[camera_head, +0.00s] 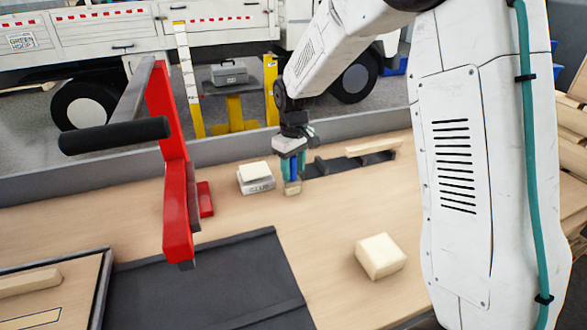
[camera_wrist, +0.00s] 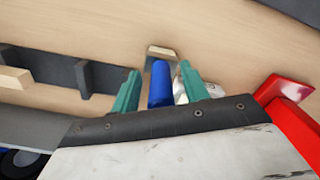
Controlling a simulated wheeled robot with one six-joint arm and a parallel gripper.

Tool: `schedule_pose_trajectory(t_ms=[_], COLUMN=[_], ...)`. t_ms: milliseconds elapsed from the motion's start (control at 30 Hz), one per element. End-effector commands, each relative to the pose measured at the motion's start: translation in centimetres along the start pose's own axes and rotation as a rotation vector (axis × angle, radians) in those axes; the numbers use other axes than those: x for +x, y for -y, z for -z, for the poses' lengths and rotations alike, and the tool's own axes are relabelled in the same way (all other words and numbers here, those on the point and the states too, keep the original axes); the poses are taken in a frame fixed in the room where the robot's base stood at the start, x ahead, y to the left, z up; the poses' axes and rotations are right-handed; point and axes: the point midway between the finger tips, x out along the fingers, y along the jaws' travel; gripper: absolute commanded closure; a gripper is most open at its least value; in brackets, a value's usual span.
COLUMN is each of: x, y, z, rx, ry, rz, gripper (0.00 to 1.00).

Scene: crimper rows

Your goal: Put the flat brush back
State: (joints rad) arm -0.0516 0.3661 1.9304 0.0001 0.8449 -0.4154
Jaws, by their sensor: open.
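The flat brush has a blue handle (camera_wrist: 160,85) and a pale, wide bristle end (camera_wrist: 161,52). In the head view its blue handle (camera_head: 294,168) points down from my gripper, with the pale end (camera_head: 292,188) lowest, at or close to the tabletop. My gripper (camera_head: 292,167) points down with teal fingers on either side of the handle. In the wrist view my gripper (camera_wrist: 152,88) is open, with gaps showing between fingers and handle. The upper handle is hidden by the gripper body.
A dark slotted rack (camera_head: 325,168) with a pale wooden piece (camera_head: 373,147) lies just right of the brush. A small white labelled box (camera_head: 256,182) is close on its left. A red clamp (camera_head: 175,160) stands further left. A cream block (camera_head: 380,256) and dark mat (camera_head: 205,285) are nearer.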

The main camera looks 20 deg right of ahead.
Motion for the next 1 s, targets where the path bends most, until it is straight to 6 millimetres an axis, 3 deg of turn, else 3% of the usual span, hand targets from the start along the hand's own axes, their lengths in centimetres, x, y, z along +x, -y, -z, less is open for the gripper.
schedule_pose_trajectory(t_ms=[500, 867, 1000], x=[-9.9, -11.9, -13.6], y=[0.0, 0.1, 0.9], z=[0.0, -0.3, -2.6], rx=[0.0, 0.003, 0.033], ry=[-0.002, -0.001, -0.012], rz=[-0.001, -0.001, -0.005], gripper=[0.55, 0.55, 0.55])
